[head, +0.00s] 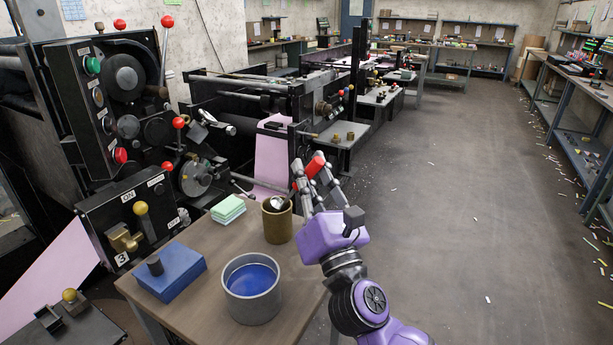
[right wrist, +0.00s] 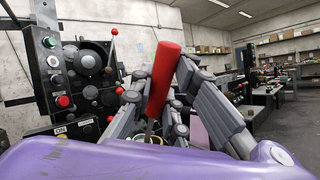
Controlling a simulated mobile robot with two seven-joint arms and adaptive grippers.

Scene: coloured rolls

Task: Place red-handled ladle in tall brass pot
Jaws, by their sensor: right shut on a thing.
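My right gripper (head: 312,178) is shut on the red handle of the ladle (head: 316,165), just right of and above the tall brass pot. The red handle (right wrist: 164,75) stands tilted between the fingers in the right wrist view. The brass pot (head: 278,228) stands upright at the table's back right. A shiny metal part, seemingly the ladle's bowl, shows at the pot's mouth; I cannot tell how deep it sits. Most of the ladle's shaft is hidden by the fingers. My left gripper is not in view.
The wooden table (head: 205,265) also holds a grey tin of blue ink (head: 252,308), a blue block with a dark knob (head: 172,274) and green pads (head: 228,207). A black press (head: 120,130) with red-knobbed levers stands behind. Open floor lies to the right.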

